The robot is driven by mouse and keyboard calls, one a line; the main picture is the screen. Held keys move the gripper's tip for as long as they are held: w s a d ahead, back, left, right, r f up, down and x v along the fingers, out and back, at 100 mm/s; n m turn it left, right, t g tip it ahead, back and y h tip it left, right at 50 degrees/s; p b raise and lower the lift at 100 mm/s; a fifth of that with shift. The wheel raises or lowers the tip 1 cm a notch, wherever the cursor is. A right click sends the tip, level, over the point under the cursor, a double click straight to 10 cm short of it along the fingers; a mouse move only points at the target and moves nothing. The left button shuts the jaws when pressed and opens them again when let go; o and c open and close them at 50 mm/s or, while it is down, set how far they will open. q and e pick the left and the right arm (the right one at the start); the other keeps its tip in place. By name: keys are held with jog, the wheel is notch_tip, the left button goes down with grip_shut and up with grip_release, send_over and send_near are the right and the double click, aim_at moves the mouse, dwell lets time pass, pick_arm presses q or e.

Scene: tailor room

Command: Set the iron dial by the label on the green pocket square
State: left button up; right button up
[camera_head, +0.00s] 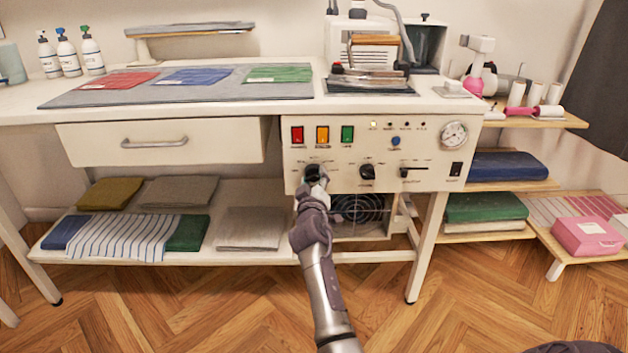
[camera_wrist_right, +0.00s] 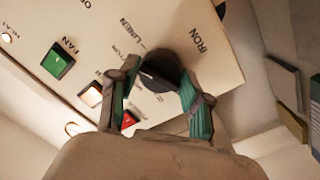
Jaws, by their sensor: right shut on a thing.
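The control panel (camera_head: 437,135) is on the front of the white table. My right gripper (camera_head: 315,178) is at its left dial (camera_head: 312,170), partly covering it. In the right wrist view, the black round iron dial (camera_wrist_right: 160,68) sits between the two fingers of my right gripper (camera_wrist_right: 155,92), which is shut on it. "IRON" and "LINEN" are printed beside it; the pointer is hard to make out. The green pocket square (camera_head: 279,73) lies flat on the grey mat, with a small white label too small to read. My left gripper is not in view.
A second dial (camera_head: 367,172), a slider (camera_head: 412,169) and a gauge (camera_head: 454,135) are to the right. Red (camera_head: 297,134), orange (camera_head: 322,134) and green (camera_head: 347,134) switches sit above. Red (camera_head: 119,80) and blue (camera_head: 196,75) squares share the grey mat (camera_head: 75,98). A drawer (camera_head: 160,143) is left.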

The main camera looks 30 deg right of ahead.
jog(key=shift+n, duration=0.8)
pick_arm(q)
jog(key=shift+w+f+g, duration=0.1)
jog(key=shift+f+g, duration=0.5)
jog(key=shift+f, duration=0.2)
pick_arm(e)
jog(key=shift+f+n, duration=0.1)
jog(key=shift+n, duration=1.1)
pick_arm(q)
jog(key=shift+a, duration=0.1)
pick_arm(e)
jog(key=o, duration=1.1)
jog(key=shift+a, duration=0.1)
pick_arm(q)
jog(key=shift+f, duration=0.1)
